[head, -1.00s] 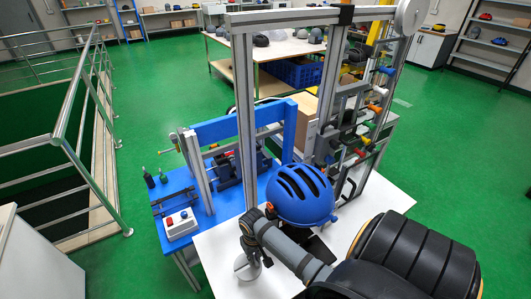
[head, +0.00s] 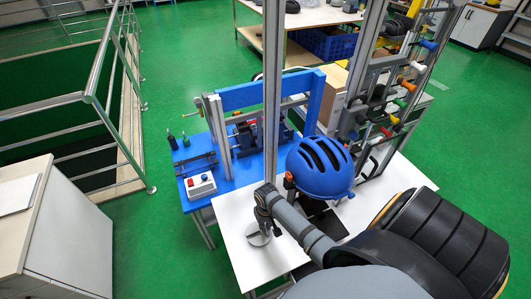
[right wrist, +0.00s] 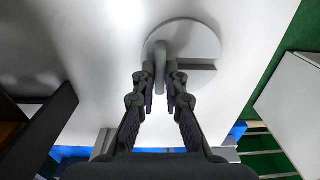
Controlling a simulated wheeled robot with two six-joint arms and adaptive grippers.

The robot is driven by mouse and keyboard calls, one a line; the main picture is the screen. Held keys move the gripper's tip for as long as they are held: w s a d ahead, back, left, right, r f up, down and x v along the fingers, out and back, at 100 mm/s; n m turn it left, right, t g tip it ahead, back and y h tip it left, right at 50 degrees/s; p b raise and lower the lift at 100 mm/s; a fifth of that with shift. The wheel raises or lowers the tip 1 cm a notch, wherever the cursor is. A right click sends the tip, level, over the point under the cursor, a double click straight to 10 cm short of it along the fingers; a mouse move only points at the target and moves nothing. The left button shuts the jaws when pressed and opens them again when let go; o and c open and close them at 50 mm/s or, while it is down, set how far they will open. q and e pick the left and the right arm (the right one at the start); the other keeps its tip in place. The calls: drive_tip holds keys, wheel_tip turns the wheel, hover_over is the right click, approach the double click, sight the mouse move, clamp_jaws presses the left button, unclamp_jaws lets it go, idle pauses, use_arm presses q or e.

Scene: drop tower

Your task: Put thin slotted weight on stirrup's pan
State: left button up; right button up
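A thin round grey disc with a slot, the slotted weight (head: 258,239), is at the near left part of the white table. It fills the top middle of the right wrist view (right wrist: 207,42), with its slot running to the right. A narrow upright grip stands on it. My right gripper (right wrist: 161,76) has its fingers close on both sides of this grip and appears shut on it. The gripper also shows in the head view (head: 264,217). I cannot tell whether the disc touches the table. I cannot pick out the stirrup or its pan. My left gripper is out of view.
A blue helmet (head: 320,167) is right beside my right arm. A grey upright post (head: 272,95) stands just behind the gripper. A blue bench (head: 212,178) with a control box (head: 201,186) lies beyond. The white table (head: 238,258) is bare around the disc.

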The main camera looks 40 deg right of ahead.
drive_tip(key=o, duration=0.5)
drive_tip(key=shift+c, duration=0.2)
